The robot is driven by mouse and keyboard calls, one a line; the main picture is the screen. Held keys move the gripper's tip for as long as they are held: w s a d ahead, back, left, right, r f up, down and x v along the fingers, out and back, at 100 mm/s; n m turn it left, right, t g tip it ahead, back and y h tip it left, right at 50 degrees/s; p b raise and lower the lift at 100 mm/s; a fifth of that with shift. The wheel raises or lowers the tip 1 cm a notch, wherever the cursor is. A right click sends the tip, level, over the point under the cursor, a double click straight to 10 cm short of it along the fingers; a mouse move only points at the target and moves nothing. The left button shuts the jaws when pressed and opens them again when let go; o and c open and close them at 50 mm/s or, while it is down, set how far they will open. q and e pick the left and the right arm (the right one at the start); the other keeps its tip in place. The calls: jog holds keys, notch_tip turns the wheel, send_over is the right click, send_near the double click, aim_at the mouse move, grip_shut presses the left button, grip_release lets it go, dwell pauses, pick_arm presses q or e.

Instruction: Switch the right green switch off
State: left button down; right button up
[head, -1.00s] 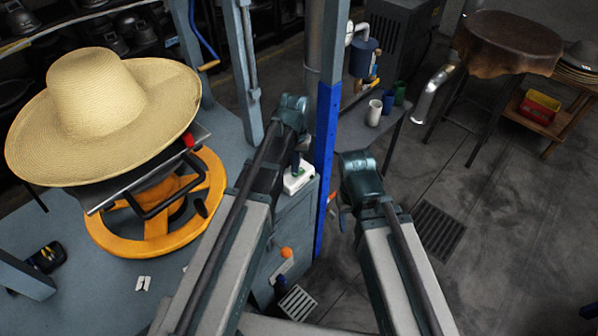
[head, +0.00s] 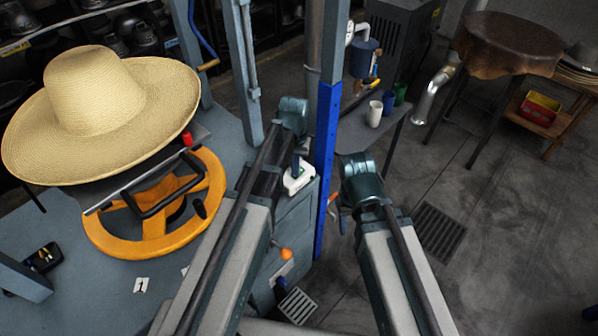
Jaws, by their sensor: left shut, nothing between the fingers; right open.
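A small white switch box (head: 299,180) sits on the grey-blue cabinet, left of the blue post. My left gripper (head: 296,170) points down at this box and is shut with nothing between its fingers. Its tips are at or just above the box; I cannot tell whether they touch. The gripper hides part of the box. The green switches are too small and covered to make out, and their on or off state does not show. My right gripper (head: 338,212) is open and empty, right of the blue post, above the floor.
A straw hat (head: 100,105) sits on the press with an orange ring (head: 155,238) at left. The blue post (head: 327,165) stands between my grippers. An orange knob (head: 286,254) is on the cabinet front. Cups (head: 375,113) stand on a bench behind. The right floor is mostly clear.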

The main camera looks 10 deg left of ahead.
pick_arm(q)
notch_tip(320, 180, up, 7)
jog(key=p, duration=0.6)
jog(key=shift+p, duration=0.4)
jog(key=s+d+m+y, duration=0.1)
jog(key=s+d+m, duration=0.2)
jog(key=s, duration=1.3)
jog(key=d, duration=0.3)
jog(key=shift+s, duration=0.4)
